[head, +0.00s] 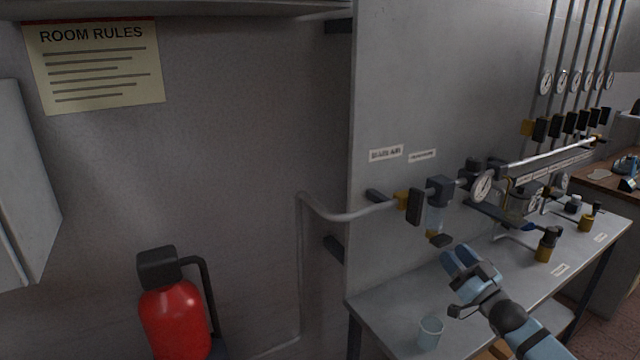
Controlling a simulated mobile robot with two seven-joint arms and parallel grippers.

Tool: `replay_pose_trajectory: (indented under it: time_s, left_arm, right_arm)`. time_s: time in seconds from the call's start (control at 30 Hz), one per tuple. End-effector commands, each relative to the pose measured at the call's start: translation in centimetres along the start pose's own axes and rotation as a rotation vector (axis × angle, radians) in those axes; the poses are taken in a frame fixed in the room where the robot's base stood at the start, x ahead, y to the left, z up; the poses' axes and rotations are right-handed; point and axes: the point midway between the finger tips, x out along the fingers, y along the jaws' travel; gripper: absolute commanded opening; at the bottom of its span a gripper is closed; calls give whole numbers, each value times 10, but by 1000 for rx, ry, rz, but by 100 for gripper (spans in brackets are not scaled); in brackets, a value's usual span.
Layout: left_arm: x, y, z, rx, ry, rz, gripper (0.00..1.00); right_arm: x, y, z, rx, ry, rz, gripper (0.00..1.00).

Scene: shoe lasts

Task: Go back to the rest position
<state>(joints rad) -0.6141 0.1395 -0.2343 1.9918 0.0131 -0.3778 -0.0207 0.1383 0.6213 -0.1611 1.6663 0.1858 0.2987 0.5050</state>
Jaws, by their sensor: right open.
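My right gripper (463,262) shows in the head view, its blue fingers apart and nothing seen between them. It is above the grey bench (388,301), below and to the right of a small filter unit (434,219) on the wall pipe. My right arm comes in from the lower right. My left gripper is not in view.
A clear cup (430,333) stands near the bench's front left. A red fire extinguisher (175,315) is at lower left. A wooden table (605,180) is at far right.

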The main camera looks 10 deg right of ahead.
Motion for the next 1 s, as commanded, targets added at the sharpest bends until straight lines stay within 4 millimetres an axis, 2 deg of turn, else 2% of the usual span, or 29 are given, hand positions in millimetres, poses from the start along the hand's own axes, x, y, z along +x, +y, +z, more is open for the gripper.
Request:
replay_pose_trajectory:
  time_s: [0.17, 0.3, 0.37, 0.5, 0.63, 0.7, 0.8, 0.9, 1.0]
  left_arm:
    - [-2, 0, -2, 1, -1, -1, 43]
    - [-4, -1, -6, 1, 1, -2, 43]
    - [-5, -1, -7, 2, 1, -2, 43]
    - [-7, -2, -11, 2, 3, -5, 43]
    - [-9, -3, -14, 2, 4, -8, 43]
    - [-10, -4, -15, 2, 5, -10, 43]
    - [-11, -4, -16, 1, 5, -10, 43]
    - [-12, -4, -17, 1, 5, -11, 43]
    - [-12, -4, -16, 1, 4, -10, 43]
  right_arm:
    - [-31, -35, 43, 11, -105, 23, 45]
    - [-82, -88, 95, 15, -264, 51, 45]
    - [-107, -112, 115, 13, -339, 62, 45]
    - [-169, -170, 150, 11, -517, 78, 45]
    - [-230, -226, 169, 10, -686, 82, 45]
    - [-259, -252, 173, 11, -769, 81, 45]
    - [-292, -280, 175, 8, -867, 76, 45]
    - [-314, -299, 174, 8, -930, 70, 45]
    - [-324, -308, 173, 6, -963, 66, 45]
